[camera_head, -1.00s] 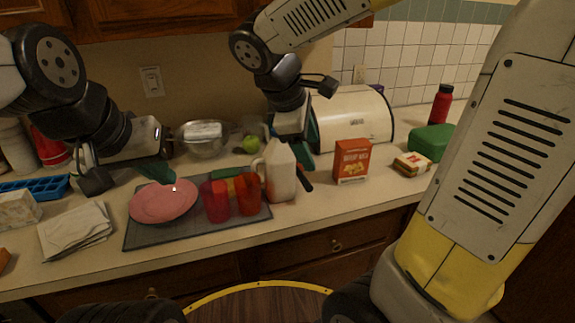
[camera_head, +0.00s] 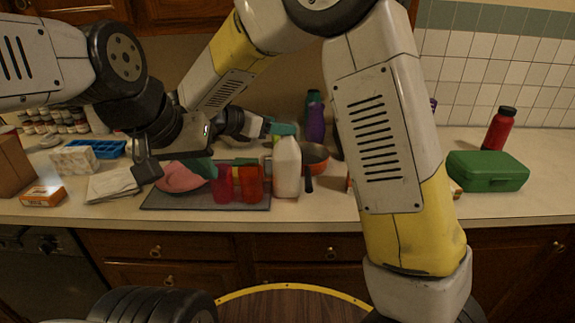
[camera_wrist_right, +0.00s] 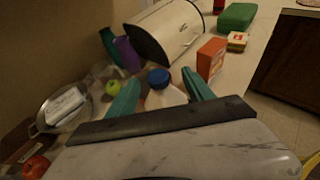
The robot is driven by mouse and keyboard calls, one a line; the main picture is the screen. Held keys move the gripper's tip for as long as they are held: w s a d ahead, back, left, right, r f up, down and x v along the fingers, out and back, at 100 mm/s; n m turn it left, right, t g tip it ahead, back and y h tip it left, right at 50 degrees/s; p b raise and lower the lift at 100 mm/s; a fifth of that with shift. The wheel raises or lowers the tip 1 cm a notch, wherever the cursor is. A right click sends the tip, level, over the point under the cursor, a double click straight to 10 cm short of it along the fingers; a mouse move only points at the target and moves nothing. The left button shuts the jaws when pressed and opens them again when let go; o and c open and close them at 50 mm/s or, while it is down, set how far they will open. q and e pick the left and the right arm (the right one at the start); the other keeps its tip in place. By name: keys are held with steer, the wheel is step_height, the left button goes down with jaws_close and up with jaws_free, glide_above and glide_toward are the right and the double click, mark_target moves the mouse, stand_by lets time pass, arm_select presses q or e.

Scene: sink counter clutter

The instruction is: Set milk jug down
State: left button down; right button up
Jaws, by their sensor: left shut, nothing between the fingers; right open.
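The white milk jug (camera_head: 287,167) stands upright at the right end of the dark mat (camera_head: 215,207). In the right wrist view the jug's blue cap (camera_wrist_right: 159,78) and white body show between the two teal fingers. My right gripper (camera_head: 283,130) is open behind and above the jug; in the wrist view its fingertips (camera_wrist_right: 160,77) are spread either side of the jug's top. Contact cannot be told. My left gripper (camera_head: 200,168) is shut and empty over the pink plate (camera_head: 178,180), left of the jug.
Red cups (camera_head: 248,182) stand on the mat just left of the jug. An orange pan (camera_head: 315,155) is behind it to the right. In the wrist view a bread box (camera_wrist_right: 168,30) and an orange carton (camera_wrist_right: 210,57) stand beyond. My right arm hides counter to the right.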

steer(key=x, duration=0.5)
steer(key=shift+w+a+f, duration=0.1)
steer(key=shift+a+f, duration=0.25)
steer(key=shift+f, duration=0.05)
jaws_close()
stand_by(0.9)
steer(key=shift+r, duration=0.2)
